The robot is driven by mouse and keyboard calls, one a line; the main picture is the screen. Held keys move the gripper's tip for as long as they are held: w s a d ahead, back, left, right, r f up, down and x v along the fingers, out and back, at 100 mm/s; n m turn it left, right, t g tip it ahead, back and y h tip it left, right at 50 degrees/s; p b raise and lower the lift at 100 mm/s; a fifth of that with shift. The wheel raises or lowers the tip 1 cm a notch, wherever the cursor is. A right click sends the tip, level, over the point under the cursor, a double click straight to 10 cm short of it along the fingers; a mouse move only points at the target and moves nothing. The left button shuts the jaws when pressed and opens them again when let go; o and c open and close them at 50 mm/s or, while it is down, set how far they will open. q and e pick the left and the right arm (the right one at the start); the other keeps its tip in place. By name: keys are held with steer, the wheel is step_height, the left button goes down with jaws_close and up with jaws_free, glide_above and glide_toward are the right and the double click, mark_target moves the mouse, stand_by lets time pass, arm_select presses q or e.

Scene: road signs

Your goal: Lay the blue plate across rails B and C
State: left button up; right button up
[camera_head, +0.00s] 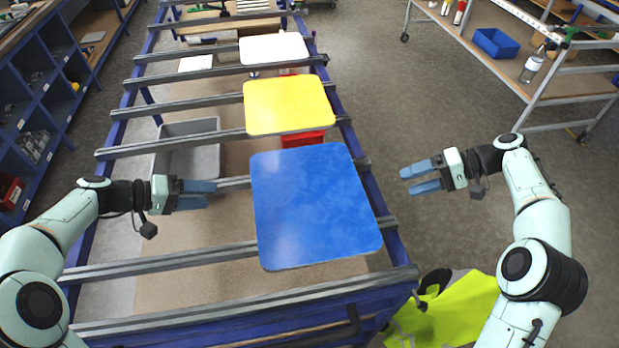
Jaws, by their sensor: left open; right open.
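The blue plate (312,208) is a large square with rounded corners. It lies over two rails: the second rail from the front (170,262) and the third rail from the front (232,183). I see no letters on the rails, so I cannot tell which are B and C. The rails' middle stretches are hidden under the plate. My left gripper (214,194) is open and empty, left of the plate and apart from it, pointing at its left edge. My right gripper (406,181) is open and empty, right of the plate and apart from it.
A yellow plate (288,104) and a white plate (273,48) lie on rails farther back. A grey bin (188,158) and a red bin (303,139) sit below the rails. A yellow vest (450,315) hangs at front right. A cart with a blue bin (495,44) stands back right.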

mark_target(255, 196)
arm_select(q)
steer(key=x, duration=1.3)
steer(key=shift+s+d, duration=0.2)
steer(key=shift+s, duration=0.05)
arm_select(e)
steer(key=x, duration=1.3)
steer(key=shift+s+a, duration=0.2)
steer(key=shift+s, duration=0.05)
arm_select(q)
jaws_close()
arm_select(e)
jaws_close()
arm_select(q)
steer(key=shift+r, duration=0.1)
